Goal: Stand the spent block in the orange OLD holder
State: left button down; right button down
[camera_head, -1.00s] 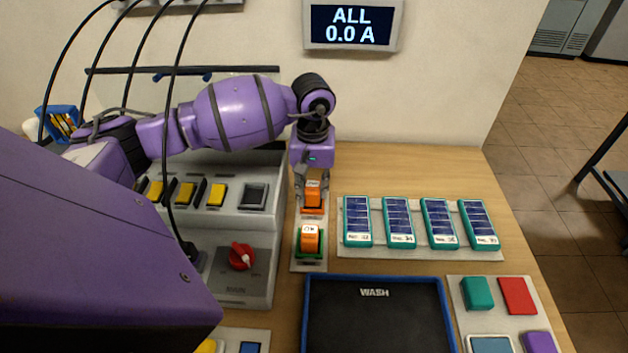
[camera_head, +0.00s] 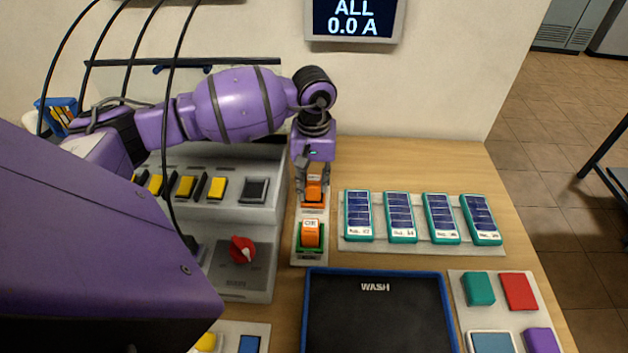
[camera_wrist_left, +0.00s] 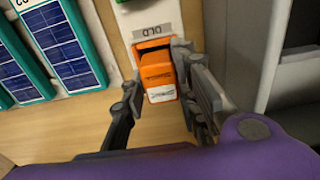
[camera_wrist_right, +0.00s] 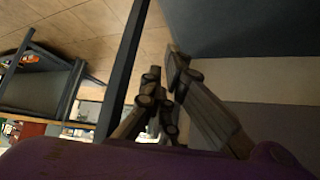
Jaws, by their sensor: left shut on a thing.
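The spent block (camera_head: 314,187) is orange and stands at the orange OLD holder (camera_head: 313,203) on the pale strip behind the green-based holder. In the left wrist view the block (camera_wrist_left: 158,75) is between my left fingers, at the orange holder (camera_wrist_left: 152,45) beside the "OLD" label. My left gripper (camera_head: 314,182) points down from above and is shut on the block. Whether the block is fully seated cannot be told. My right gripper (camera_wrist_right: 162,75) shows only in its own wrist view, away from the bench, with its fingertips close together and nothing seen between them.
Another orange block (camera_head: 310,232) stands in a green holder (camera_head: 309,251) in front. Several teal cells (camera_head: 400,217) lie to the right. A blue-rimmed WASH tray (camera_head: 449,312) lies in front. A grey switch panel with a red knob (camera_head: 242,249) stands to the left.

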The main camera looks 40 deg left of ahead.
jog(key=shift+a, duration=0.15)
dwell(0.3)
jog(key=shift+s+f, duration=0.15)
jog(key=shift+f, duration=0.1)
pick_arm(q)
jog(key=shift+f+b, duration=0.25)
jog(key=shift+b, duration=0.05)
pick_arm(e)
jog(key=shift+s+f, duration=0.2)
pick_arm(q)
jog(key=shift+f, duration=0.45)
pick_arm(e)
jog(key=shift+s+f, duration=0.3)
jog(key=shift+f, duration=0.1)
pick_arm(q)
jog(key=c, duration=1.7)
grip_release()
jog(key=shift+o, duration=0.2)
